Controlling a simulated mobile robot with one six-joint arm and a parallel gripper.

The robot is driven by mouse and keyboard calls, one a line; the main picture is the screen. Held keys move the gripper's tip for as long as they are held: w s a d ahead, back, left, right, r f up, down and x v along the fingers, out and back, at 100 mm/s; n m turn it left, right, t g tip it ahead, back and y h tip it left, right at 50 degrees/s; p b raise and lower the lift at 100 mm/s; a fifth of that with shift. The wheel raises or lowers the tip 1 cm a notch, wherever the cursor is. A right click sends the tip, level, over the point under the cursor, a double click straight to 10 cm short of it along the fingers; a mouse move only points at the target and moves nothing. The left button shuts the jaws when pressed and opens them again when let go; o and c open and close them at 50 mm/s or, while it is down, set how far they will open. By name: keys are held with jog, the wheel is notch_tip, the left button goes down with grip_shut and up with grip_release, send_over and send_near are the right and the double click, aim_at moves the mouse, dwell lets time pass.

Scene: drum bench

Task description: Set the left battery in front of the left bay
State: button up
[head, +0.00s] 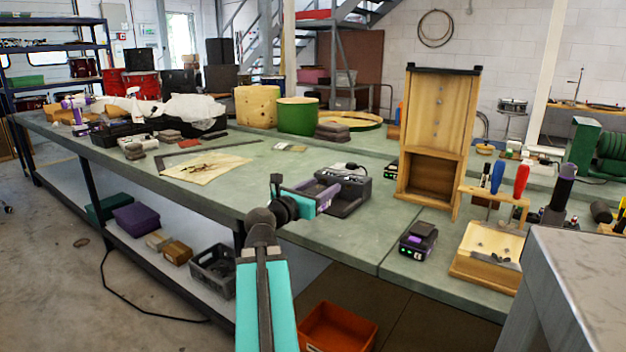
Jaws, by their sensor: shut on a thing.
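A dark charger (350,196) sits on the green bench top just right of my gripper. My gripper (318,200) is at the charger's left side, over the bench. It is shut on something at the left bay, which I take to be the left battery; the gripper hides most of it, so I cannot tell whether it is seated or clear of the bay. A black battery-like block with green lights and a purple band (418,241) stands apart on the bench to the right.
A tall wooden cabinet (437,125) stands behind right. A wooden tool rack (494,200) and wooden box (487,258) are at the right. A paper sheet (205,168) lies left. Bare bench shows in front of the charger. An orange bin (338,328) is below.

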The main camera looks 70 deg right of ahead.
jog(key=shift+w+d+r+p, duration=0.1)
jog(key=shift+w+d+p, duration=0.25)
jog(key=shift+p, duration=2)
jog(key=shift+w+d+p, duration=0.15)
jog(key=shift+d+p, duration=0.35)
jog(key=shift+p, duration=1.85)
jog(key=shift+w+d+f, duration=0.2)
jog(key=shift+w+d, duration=0.6)
jog(key=shift+d, duration=0.65)
jog(key=shift+w+d+f, duration=0.25)
jog(key=shift+w+d, duration=0.6)
jog(key=shift+d, duration=0.55)
jog(key=shift+w+d+f, duration=0.2)
jog(key=shift+w+d, duration=0.6)
jog(key=shift+d, duration=0.65)
jog(key=shift+w+d, duration=0.15)
jog(key=shift+d, duration=0.1)
jog(key=shift+w+d+f, duration=0.1)
jog(key=shift+d+f, duration=0.1)
jog(key=shift+a+f+b, duration=0.1)
jog(key=shift+f+b, duration=0.2)
jog(key=shift+f, duration=1.3)
jog(key=shift+f, duration=0.15)
jog(key=o, duration=1.5)
